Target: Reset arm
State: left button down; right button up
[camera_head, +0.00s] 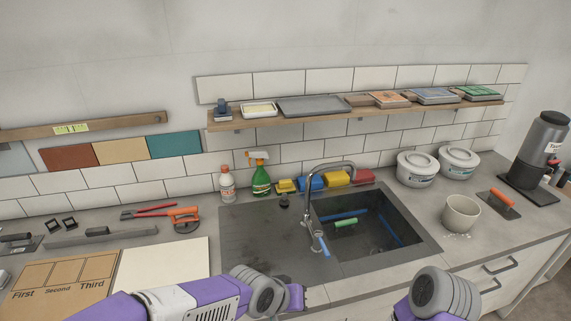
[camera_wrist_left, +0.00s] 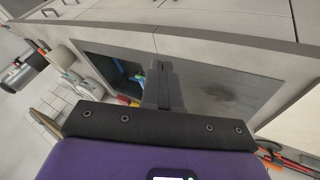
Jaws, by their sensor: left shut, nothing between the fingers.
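My left arm comes in from the lower left in the head view, purple and grey. My left gripper (camera_head: 297,297) is low over the counter's front edge, in front of the sink. In the left wrist view its dark fingers (camera_wrist_left: 162,72) are together, with nothing between them. The sink shows beyond the fingertips in that view. Of my right arm, only a grey and purple part shows at the bottom right of the head view; its gripper is out of the picture.
The sink (camera_head: 387,259) has a tall faucet (camera_head: 309,190) standing up. A sorting board (camera_head: 64,276) and a pale tile (camera_head: 163,268) lie on the left counter. A beige bowl (camera_head: 461,213) is at right. A wall shelf (camera_head: 330,115) hangs above.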

pick_arm(q)
jog(key=w+a+f+g+y, duration=0.1)
jog(key=a+f, duration=0.1)
jog(key=f, duration=0.4)
jog(key=w+a+f, duration=0.2)
jog(key=f, duration=0.4)
jog(key=s+a+f+n+g, duration=0.1)
jog(key=s+a+f, duration=0.3)
jog(key=s+f, duration=0.3)
jog(key=s+a+f+n+g, duration=0.1)
jog(key=s+a+f, duration=0.3)
jog(key=f, duration=0.9)
jog(key=s+n, duration=0.1)
jog(key=s, duration=0.1)
jog(key=shift+s+f+g, duration=0.4)
